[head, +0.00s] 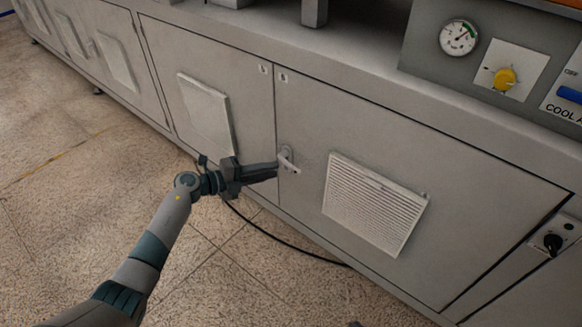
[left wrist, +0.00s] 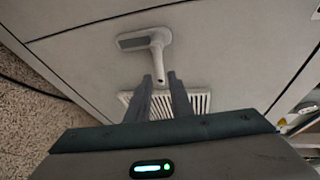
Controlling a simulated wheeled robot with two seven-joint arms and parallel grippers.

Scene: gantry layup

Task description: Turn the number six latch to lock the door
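The latch (head: 287,157) is a pale metal handle on a round base, near the left edge of the grey door (head: 310,120). A small number tag (head: 283,77) sits at this door's top left corner; it looks like a six. In the left wrist view the latch (left wrist: 155,45) has a broad head and a narrow stem pointing down toward my fingers. My left gripper (head: 278,170) is at the latch. In the left wrist view the left gripper (left wrist: 160,76) is open, fingertips either side of the stem's end, with no clear contact.
A louvred vent (head: 375,203) is on the same door, right of the latch. A neighbouring door with another vent (head: 206,113) lies to the left. A black cable (head: 275,240) runs along the floor below. A gauge (head: 458,37) and yellow knob (head: 504,79) are above right.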

